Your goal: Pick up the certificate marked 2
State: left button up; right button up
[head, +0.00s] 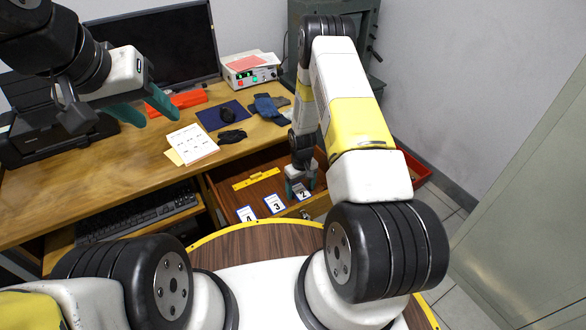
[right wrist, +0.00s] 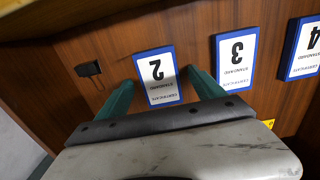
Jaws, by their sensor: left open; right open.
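The certificate marked 2 (right wrist: 159,76) is a white card with a blue border. It lies in the open wooden drawer (head: 221,187), and in the head view (head: 303,194) my right gripper partly covers it. My right gripper (right wrist: 168,86) is open, with its teal fingers on either side of the lower part of this card; I cannot tell whether they touch it. The certificate marked 3 (right wrist: 236,60) lies beside it, and the one marked 4 (right wrist: 303,48) lies beyond that. My left gripper (head: 150,108) is open and empty above the desk.
A yellow strip (head: 256,178) lies in the drawer behind the cards. A keyboard (head: 137,214) sits on a lower shelf left of the drawer.

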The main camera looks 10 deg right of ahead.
jog(key=c, duration=1.5)
jog(key=shift+o, duration=0.2)
jog(key=shift+r, duration=0.1)
